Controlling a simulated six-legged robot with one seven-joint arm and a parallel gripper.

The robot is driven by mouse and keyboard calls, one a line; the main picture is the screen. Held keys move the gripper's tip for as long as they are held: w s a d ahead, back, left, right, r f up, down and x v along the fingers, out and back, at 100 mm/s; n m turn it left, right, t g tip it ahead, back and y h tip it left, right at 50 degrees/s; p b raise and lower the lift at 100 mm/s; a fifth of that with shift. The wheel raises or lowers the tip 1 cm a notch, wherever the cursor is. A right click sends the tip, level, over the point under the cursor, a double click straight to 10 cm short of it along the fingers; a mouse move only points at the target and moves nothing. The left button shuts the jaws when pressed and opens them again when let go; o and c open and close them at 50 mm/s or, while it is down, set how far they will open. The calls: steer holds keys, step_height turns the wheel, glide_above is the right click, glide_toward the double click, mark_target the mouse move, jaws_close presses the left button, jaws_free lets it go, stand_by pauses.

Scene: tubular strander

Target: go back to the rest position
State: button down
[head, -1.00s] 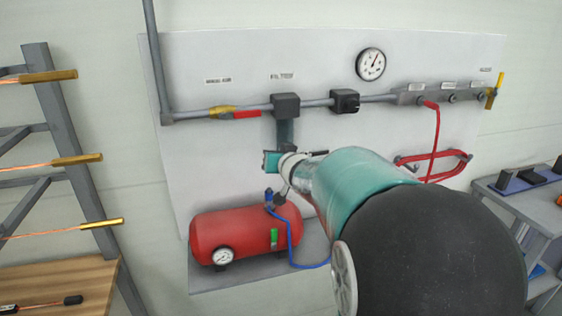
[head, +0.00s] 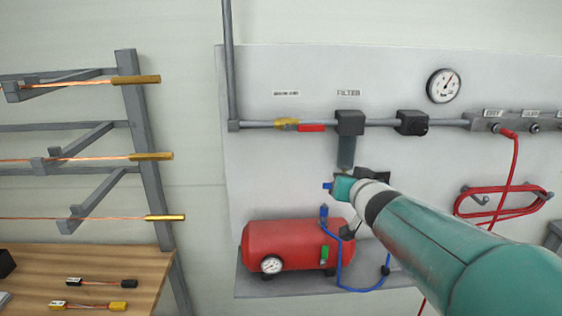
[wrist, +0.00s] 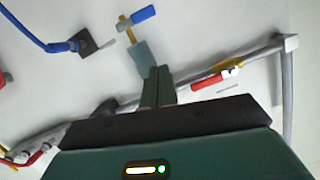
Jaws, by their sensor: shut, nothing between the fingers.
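My gripper (wrist: 158,85) is shut and empty; its dark green fingers show at the middle of the wrist view, pointing at the wall panel. In that view they lie in front of the filter bowl (wrist: 142,56), partly overlapping it; I cannot tell whether they touch. A drain valve with a blue handle (wrist: 143,14) is on the bowl's end. In the head view my arm reaches in from the lower right. Its end is just below the bowl (head: 346,150), under the black filter head (head: 350,122), and the fingertips are hard to make out there.
A grey pipe (head: 255,125) with a red-handled valve (head: 311,128) crosses the panel. A red tank (head: 290,244) with a blue hose (head: 340,272) sits below. A coiled red hose (head: 500,200) hangs right. A rack (head: 143,130) and wooden table (head: 130,262) stand left.

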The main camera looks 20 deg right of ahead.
steer(key=s+a+f+n+g+y, duration=0.1)
steer(key=s+a+f+g, duration=0.3)
steer(key=s+a, duration=0.6)
steer(key=s+a+f+n+g+y, duration=0.2)
steer(key=s+a+f+n+g, duration=0.2)
steer(key=s+a+f, duration=0.3)
steer(key=s+a+g, duration=0.1)
steer(key=s+a, duration=0.2)
steer(key=shift+s+a, duration=0.15)
steer(key=shift+s, duration=0.05)
